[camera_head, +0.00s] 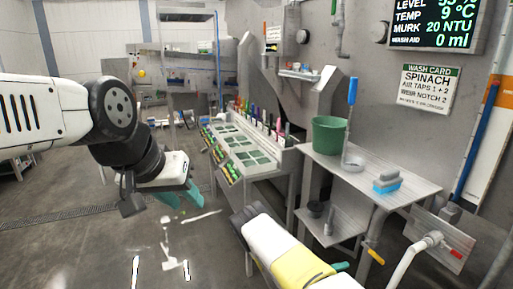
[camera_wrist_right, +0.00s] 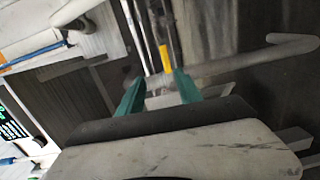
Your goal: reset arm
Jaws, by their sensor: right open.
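My left arm comes in from the left in the head view, and its gripper (camera_head: 181,198) hangs over the floor. Its teal fingers look spread apart with nothing between them. My right arm, white and yellow, reaches in from the bottom of the head view; only a teal fingertip (camera_head: 341,266) shows there. In the right wrist view my right gripper (camera_wrist_right: 158,92) is open, with its two teal fingers apart. A yellow handle (camera_wrist_right: 164,58) shows beyond and between these fingers; they are not closed on it.
A steel side table (camera_head: 412,192) carries a green bucket (camera_head: 327,134), a blue-handled brush (camera_head: 352,92) and a blue sponge (camera_head: 386,187). A grey pipe (camera_head: 408,258) and yellow valve handle (camera_head: 375,256) stand right of my right arm. Floor at left is open.

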